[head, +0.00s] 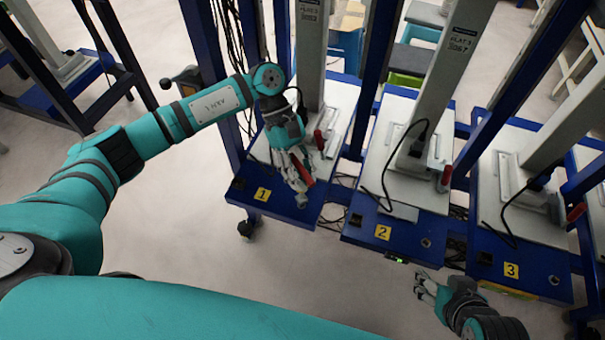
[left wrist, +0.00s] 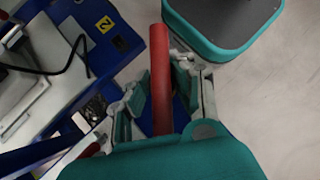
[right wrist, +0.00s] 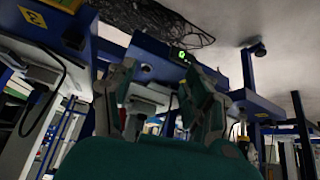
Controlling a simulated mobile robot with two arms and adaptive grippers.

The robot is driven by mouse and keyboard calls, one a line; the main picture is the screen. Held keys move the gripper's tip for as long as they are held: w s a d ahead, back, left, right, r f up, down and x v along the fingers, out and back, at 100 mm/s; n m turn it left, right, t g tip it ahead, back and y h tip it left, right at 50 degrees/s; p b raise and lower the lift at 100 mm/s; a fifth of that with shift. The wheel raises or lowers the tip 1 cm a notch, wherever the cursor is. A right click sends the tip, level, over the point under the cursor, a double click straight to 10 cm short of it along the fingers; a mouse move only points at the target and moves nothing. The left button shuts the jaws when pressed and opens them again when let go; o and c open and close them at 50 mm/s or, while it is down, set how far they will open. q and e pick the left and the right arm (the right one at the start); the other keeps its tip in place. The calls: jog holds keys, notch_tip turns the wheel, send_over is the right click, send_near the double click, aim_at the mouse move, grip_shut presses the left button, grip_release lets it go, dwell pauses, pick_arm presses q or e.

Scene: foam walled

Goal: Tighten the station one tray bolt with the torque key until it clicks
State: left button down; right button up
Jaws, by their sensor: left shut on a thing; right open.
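The station one tray (head: 275,207) is the blue plate with the yellow "1" label. Its bolt (head: 301,200) shows as a small round fitting near the right front corner. My left gripper (head: 300,178) is above this tray, just behind the bolt. It is shut on the red-handled torque key (left wrist: 160,75), whose red bar shows between the fingers in the left wrist view. The key's working end is hidden, so I cannot tell whether it touches the bolt. My right gripper (head: 428,288) is open and empty, low in front of stations two and three.
The station two tray (head: 400,238) and station three tray (head: 515,275) stand to the right, each with a similar round fitting. Grey columns, blue posts and black cables (head: 385,190) rise behind.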

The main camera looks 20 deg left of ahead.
jog(key=shift+w+a+r+t, duration=0.2)
jog(key=shift+w+r+t, duration=0.15)
jog(key=shift+w, duration=0.3)
jog(key=shift+w+a+r+t, duration=0.2)
jog(key=shift+w+r+t, duration=0.15)
jog(key=shift+w, duration=0.25)
pick_arm(q)
jog(key=shift+f+b, duration=0.15)
jog(key=shift+b, duration=0.25)
pick_arm(e)
jog(key=shift+w+a+r+t+y, duration=0.3)
jog(key=shift+w+r+t, duration=0.1)
jog(key=shift+w, duration=0.15)
jog(key=shift+w+r, duration=0.25)
jog(key=shift+w, duration=0.15)
pick_arm(q)
jog(key=shift+f, duration=0.15)
pick_arm(e)
jog(key=shift+w+a+r+t, duration=0.15)
jog(key=shift+w+r+t, duration=0.15)
jog(key=shift+t, duration=0.2)
pick_arm(q)
jog(key=shift+f, duration=0.1)
pick_arm(e)
jog(key=shift+w+a+r+t, duration=0.15)
jog(key=shift+w+r+t, duration=0.05)
jog(key=shift+w+t, duration=0.1)
